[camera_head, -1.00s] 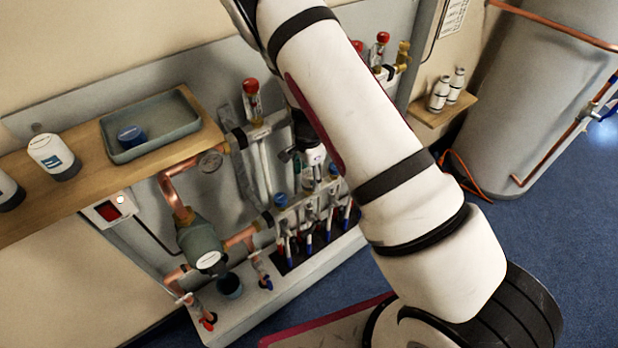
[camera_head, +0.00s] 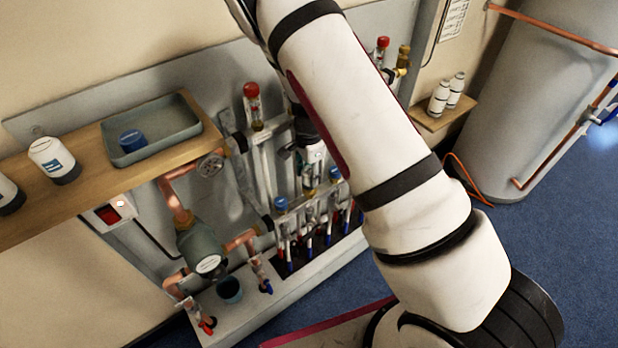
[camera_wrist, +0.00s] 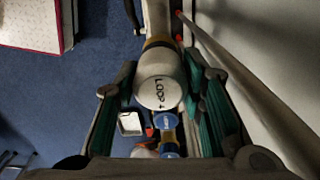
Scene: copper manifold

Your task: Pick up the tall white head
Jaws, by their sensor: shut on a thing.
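The tall white head (camera_wrist: 161,90) shows in the wrist view as a white cylinder with a round end face marked "LOOP" and a digit. It sits between the green-padded fingers of my gripper (camera_wrist: 162,103), which is shut on it. In the head view the white head (camera_head: 314,154) shows small, just below my dark gripper (camera_head: 300,146), above the lower manifold bar. My arm covers part of this area, so I cannot tell whether the head still touches its valve.
Blue-capped valves (camera_head: 281,204) stand close beside and below. A red-capped flow tube (camera_head: 252,103) rises to the left. A wooden shelf (camera_head: 85,175) bears a grey tray (camera_head: 184,115) with a blue cap (camera_head: 132,140). White bottles (camera_head: 439,96) stand on a small shelf at right.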

